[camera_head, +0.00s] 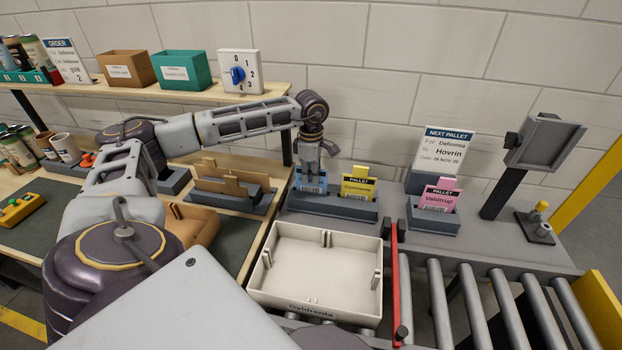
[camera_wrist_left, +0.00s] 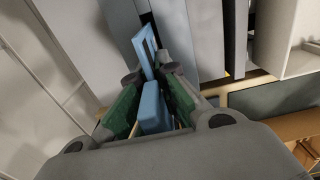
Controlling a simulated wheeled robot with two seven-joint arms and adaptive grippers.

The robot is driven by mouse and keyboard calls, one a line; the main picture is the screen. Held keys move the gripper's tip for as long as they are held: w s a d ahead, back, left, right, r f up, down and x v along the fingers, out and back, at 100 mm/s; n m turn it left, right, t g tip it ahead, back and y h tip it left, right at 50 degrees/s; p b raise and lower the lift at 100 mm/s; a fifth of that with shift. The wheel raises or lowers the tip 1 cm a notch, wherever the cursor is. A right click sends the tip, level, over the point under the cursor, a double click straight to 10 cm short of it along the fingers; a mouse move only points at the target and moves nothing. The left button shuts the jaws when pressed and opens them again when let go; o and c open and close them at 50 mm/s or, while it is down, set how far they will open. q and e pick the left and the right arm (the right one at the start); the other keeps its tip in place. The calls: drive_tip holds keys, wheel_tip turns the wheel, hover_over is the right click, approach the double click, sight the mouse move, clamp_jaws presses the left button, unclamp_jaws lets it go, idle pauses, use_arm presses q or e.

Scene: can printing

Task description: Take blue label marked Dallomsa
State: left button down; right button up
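The blue label (camera_head: 312,186) stands in the left slot of a grey holder (camera_head: 330,205), left of a yellow label. My left gripper (camera_head: 311,165) points down right over it and covers its top. In the left wrist view the blue label (camera_wrist_left: 153,108) is between the two green-padded fingers of my left gripper (camera_wrist_left: 152,76). The fingers look open, with a gap beside the label. The print on the blue label is too small to read. My right gripper is not in view.
A yellow label (camera_head: 357,188) stands close at the right in the same holder. A pink label (camera_head: 439,197) has its own holder. A white tray (camera_head: 312,308) sits in front, beside a red bar (camera_head: 396,290) and rollers (camera_head: 480,310). A shelf (camera_head: 190,88) stands behind my left arm.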

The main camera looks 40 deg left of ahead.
use_arm(q)
wheel_tip(320, 180, up, 8)
drive_tip(key=shift+r, duration=0.7)
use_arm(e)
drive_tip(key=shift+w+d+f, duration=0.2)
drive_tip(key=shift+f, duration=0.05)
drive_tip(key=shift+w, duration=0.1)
